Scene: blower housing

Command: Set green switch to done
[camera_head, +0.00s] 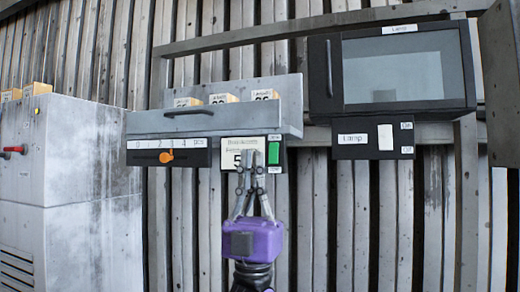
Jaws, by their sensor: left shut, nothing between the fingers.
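The green switch (274,153) is a small upright green rocker on the right side of a white panel (233,157) under the shelf. Small labels sit above and below it, too small to read surely. My left gripper (257,157) is purple with thin grey fingers pointing up. Its fingers are shut and empty, in front of the panel just left of the green switch. A slim gap shows between fingertips and switch in the picture; I cannot tell the depth. The fingers hide part of the panel's large number. My right gripper is not in view.
A dial strip with an orange knob (166,157) is left of the panel. A grey drawer-like shelf (200,118) with labelled boxes is above. A black cabinet (396,70) and a lamp switch (385,138) are right. A grey cabinet (75,190) with a red handle stands left.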

